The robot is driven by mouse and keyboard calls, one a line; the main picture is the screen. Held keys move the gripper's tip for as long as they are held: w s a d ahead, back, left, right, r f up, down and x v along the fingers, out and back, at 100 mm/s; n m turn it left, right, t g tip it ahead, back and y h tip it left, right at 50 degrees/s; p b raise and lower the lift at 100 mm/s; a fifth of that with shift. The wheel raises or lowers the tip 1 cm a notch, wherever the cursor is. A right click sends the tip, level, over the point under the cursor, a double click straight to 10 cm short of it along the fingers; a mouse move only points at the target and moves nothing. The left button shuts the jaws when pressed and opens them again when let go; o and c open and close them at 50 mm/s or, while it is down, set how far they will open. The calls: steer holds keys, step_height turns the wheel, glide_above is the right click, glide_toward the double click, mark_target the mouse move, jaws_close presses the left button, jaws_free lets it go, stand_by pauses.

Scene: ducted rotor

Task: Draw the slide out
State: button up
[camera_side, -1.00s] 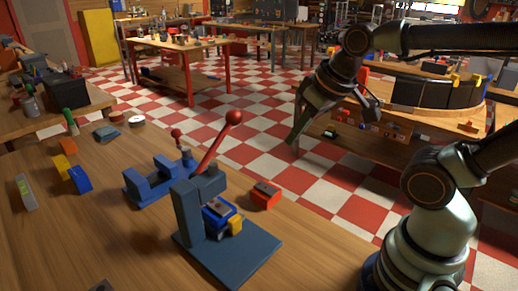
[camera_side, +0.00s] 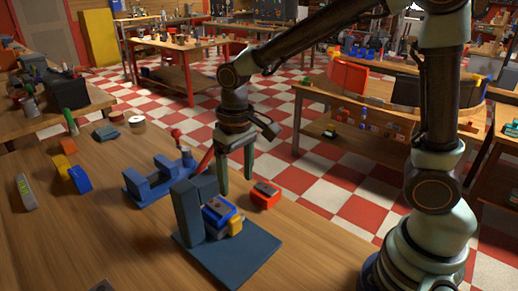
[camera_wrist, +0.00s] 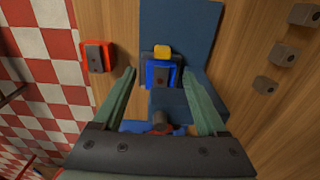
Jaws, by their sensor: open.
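A dark blue-grey press (camera_side: 250,255) stands on the wooden bench. A blue block (camera_side: 217,213) with a dark top and a yellow piece (camera_side: 235,226) at its front sits in the press beside its upright; I cannot tell for sure which part is the slide. The blue block (camera_wrist: 160,76) and the yellow piece (camera_wrist: 162,51) also show in the wrist view. My gripper (camera_side: 236,176) is open and empty, pointing down above and behind the press. In the wrist view its fingertips (camera_wrist: 159,72) frame the blue block from above, apart from it.
A red block with a dark top (camera_side: 265,195) lies right of the press, close to my fingers. A blue fixture (camera_side: 150,186) with a red-knobbed lever stands to the left. Coloured blocks (camera_side: 80,180) lie further left. Bare bench lies at the front.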

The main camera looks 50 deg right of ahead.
mark_target(237, 219)
steer(key=f, duration=1.3)
steer(key=shift+w+a, duration=0.1)
steer(key=shift+a, duration=0.25)
jaws_close()
stand_by(0.9)
